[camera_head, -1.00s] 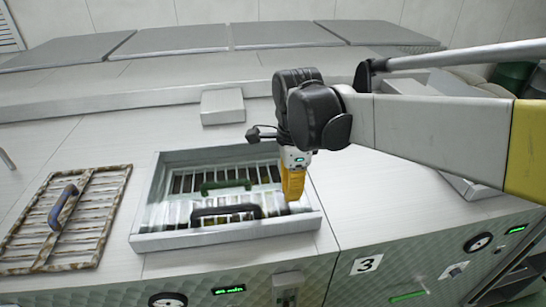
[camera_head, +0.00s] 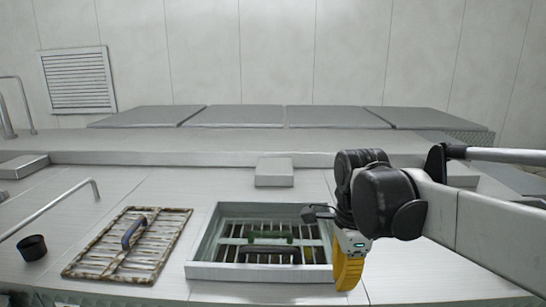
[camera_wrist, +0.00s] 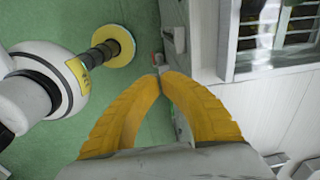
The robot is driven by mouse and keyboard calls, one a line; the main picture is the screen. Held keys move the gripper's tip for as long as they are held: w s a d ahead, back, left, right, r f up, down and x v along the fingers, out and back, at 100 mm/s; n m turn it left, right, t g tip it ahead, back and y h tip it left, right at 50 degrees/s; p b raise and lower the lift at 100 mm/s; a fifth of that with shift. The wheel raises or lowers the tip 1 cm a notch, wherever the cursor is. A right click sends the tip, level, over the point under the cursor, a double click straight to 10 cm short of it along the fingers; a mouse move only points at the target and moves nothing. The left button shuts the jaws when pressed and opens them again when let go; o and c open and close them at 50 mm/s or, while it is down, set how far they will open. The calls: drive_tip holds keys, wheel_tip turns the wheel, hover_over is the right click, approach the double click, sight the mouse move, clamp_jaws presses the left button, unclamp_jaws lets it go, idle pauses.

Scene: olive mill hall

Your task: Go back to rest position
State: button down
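My gripper (camera_head: 349,272) has yellow fingers and hangs at the right front of the open hatch (camera_head: 262,272) in the head view. In the wrist view my gripper (camera_wrist: 158,75) has its two fingertips meeting, with nothing seen between them. The hatch has a pale raised frame. Inside it lie bars, a green handle (camera_head: 270,236) and a black handle (camera_head: 269,251). The hatch edge also shows at the upper right of the wrist view (camera_wrist: 262,68). My gripper is apart from the handles.
A rusty grate (camera_head: 98,262) with a blue handle (camera_head: 133,232) lies left of the hatch. A dark cup (camera_head: 32,247) stands farther left, near a bent rail (camera_head: 62,207). A small grey box (camera_head: 274,171) is behind the hatch. Green floor (camera_wrist: 110,85) shows in the wrist view.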

drive_tip(key=s+d+f+n+t+b, duration=0.1)
drive_tip(key=s+f+n+t+b, duration=0.1)
drive_tip(key=f+n+b, duration=0.4)
drive_tip(key=s+d+f+n+t+b, duration=0.2)
drive_tip(key=s+f+n+b, duration=0.2)
drive_tip(key=f+b, duration=1.1)
drive_tip(key=s+d+f+n+t+b, duration=0.1)
drive_tip(key=s+f+n+t+b, duration=0.1)
drive_tip(key=f+n+b, duration=0.5)
wheel_tip(320, 180, down, 10)
drive_tip(key=s+b, duration=0.1)
drive_tip(key=b, duration=0.3)
drive_tip(key=shift+d+r+n+t, duration=0.2)
drive_tip(key=shift+d+n+t, duration=0.1)
drive_tip(key=shift+d+n, duration=0.1)
